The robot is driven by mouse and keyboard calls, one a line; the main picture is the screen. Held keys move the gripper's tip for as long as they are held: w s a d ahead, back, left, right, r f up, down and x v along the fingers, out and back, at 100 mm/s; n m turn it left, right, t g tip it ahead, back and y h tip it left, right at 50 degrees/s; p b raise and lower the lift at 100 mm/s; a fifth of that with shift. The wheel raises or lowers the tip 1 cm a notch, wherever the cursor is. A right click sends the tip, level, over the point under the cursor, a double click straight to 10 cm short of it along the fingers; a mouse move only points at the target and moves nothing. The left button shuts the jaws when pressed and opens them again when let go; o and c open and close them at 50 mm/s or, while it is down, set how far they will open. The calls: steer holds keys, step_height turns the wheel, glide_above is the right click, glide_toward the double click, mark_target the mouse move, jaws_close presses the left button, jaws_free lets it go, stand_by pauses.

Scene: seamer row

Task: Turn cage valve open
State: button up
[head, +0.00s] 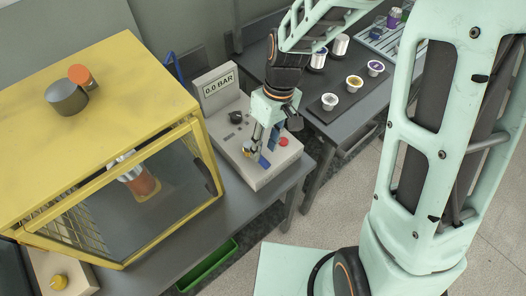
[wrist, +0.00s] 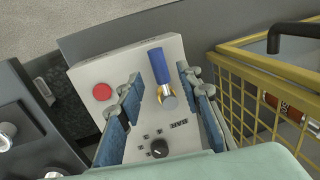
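The valve is on a pale sloped control box. Its blue lever (wrist: 158,65) and metal hub (wrist: 167,98) show in the wrist view, with the lever pointing up the picture and tilted slightly left. My gripper (wrist: 160,84) is open, with one blue-padded finger on each side of the lever and visible gaps between. In the head view my gripper (head: 264,147) points down over the control box (head: 262,181) and partly hides the valve. The display (head: 217,85) on the box reads 0.0 BAR.
A red button (wrist: 102,91) and a black knob (wrist: 159,148) sit near the valve. A yellow cage (head: 110,90) stands close on the left in the head view. Several cups, one of them white (head: 329,101), stand on the table at the right.

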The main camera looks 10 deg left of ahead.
mark_target(262, 158)
steer(key=shift+s+a+f, duration=0.1)
steer(key=shift+s+f, duration=0.05)
steer(key=shift+f, duration=0.75)
steer(key=shift+s+a+f, duration=0.1)
steer(key=shift+f, duration=0.8)
jaws_close()
